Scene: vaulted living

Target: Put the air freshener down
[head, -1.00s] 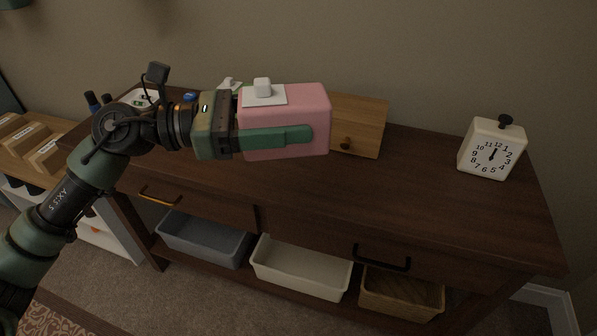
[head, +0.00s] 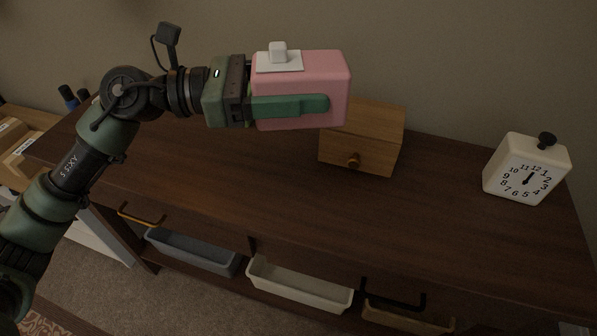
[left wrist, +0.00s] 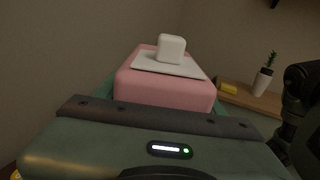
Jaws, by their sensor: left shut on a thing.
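The air freshener is a pink box (head: 335,75) with a white plate and a small white knob on top. My left gripper (head: 290,105) is shut on it, with a green finger along its near side. In the head view it appears above the dark wooden sideboard (head: 230,195), in front of the wall and partly covering a small wooden box. The pink box also fills the middle of the left wrist view (left wrist: 165,92), upright, with its white knob up. My right gripper is not in view.
A small wooden drawer box (head: 365,140) stands on the sideboard near the wall. A white clock (head: 525,170) stands at the right. The sideboard's middle and front are clear. Bins, including a white one (head: 300,285), sit below.

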